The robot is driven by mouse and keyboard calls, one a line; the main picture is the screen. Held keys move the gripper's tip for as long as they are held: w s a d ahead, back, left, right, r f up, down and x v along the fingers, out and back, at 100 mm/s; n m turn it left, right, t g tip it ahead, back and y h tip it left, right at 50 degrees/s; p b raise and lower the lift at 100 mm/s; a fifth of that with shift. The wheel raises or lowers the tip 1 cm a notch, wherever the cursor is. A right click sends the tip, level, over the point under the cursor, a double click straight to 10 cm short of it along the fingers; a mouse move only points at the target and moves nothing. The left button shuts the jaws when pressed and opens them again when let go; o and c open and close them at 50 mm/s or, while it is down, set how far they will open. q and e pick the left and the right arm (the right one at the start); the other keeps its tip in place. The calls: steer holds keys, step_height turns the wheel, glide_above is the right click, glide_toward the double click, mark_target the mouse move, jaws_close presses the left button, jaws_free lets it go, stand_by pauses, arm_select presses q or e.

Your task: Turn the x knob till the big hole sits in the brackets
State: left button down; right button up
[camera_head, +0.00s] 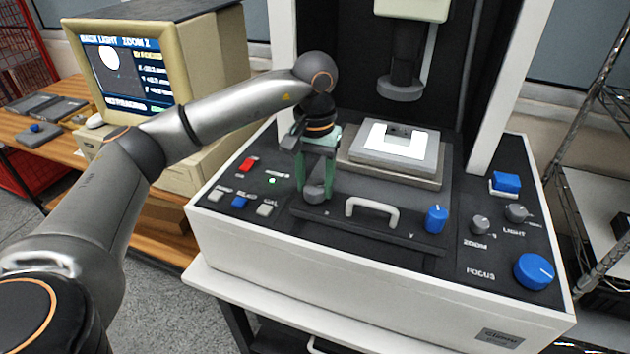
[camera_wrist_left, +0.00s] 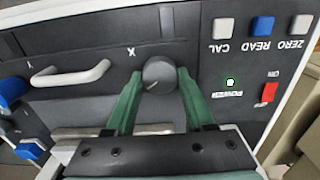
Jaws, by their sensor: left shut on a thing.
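The x knob (camera_wrist_left: 160,74) is a round grey knob with a light pointer line, beside a white X mark. In the head view its lower part (camera_head: 315,192) shows under my left gripper (camera_head: 317,184). The green fingers stand on both sides of the knob, shut on it, in the head view and the left wrist view (camera_wrist_left: 160,82). The monitor screen (camera_head: 126,75) shows a white round hole (camera_head: 109,57) at its upper left, with text at right and below. I cannot make out the brackets clearly. My right gripper is not in view.
A pale handle (camera_head: 372,210) and the blue Y knob (camera_head: 436,218) stand right of the x knob. Zoom, light and focus (camera_head: 534,271) knobs are further right. Several buttons and a red switch (camera_head: 249,164) lie left.

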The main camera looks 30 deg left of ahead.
mark_target(315, 187)
arm_select(q)
steer(key=shift+c, duration=1.3)
jaws_free()
step_height(315, 187, up, 13)
steer(key=p, duration=0.1)
steer(key=shift+f, duration=0.2)
steer(key=shift+s, duration=0.1)
